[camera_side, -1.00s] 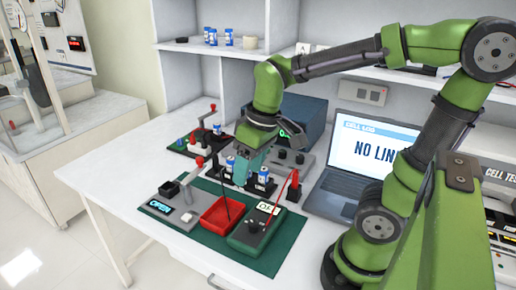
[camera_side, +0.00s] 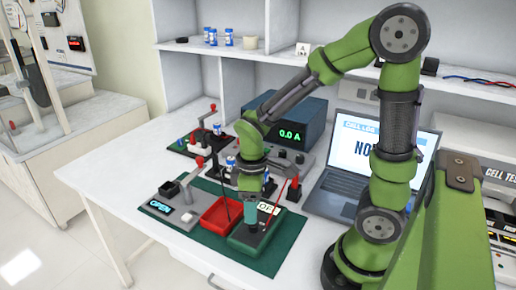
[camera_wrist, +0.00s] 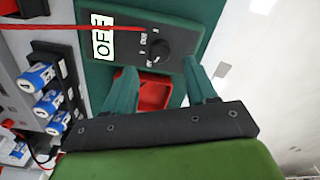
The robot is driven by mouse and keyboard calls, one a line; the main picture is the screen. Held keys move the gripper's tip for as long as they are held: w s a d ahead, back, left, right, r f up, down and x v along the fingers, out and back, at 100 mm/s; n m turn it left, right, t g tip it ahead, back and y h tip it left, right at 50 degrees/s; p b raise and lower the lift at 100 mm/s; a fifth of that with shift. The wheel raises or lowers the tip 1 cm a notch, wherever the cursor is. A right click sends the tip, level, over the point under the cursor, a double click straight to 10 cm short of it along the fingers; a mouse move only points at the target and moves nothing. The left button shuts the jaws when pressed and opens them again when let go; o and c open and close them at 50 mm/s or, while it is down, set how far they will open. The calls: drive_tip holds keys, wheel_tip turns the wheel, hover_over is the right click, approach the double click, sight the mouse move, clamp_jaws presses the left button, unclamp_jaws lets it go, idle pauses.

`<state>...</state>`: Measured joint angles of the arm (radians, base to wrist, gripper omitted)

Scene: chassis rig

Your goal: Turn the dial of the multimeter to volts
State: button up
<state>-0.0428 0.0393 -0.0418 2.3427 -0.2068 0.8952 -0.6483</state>
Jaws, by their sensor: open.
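The multimeter (camera_side: 243,243) is a dark green box on a green mat (camera_side: 287,245), and its display (camera_side: 268,208) reads OFF. In the wrist view the multimeter (camera_wrist: 183,35) shows its black round dial (camera_wrist: 160,48), with small letters around it. The display (camera_wrist: 103,37) reads OFF there too. My gripper (camera_side: 251,222) points down over the multimeter, hiding the dial in the side view. In the wrist view my gripper (camera_wrist: 160,66) is open, its two teal fingers apart and empty, with the dial just beyond and between the tips. I cannot tell whether they touch it.
A red tray (camera_side: 207,223) lies left of the multimeter and also shows between the fingers in the wrist view (camera_wrist: 156,92). A red lead (camera_wrist: 60,26) crosses the display. Blue-and-white cells (camera_wrist: 45,103) stand in a holder nearby. An open laptop (camera_side: 337,184) stands to the right.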

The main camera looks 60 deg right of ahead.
sight(253, 226)
wheel_tip(253, 226, down, 5)
drive_tip(key=shift+f, duration=0.1)
idle(0.3)
drive_tip(key=c, duration=1.1)
drive_tip(key=shift+o, duration=0.2)
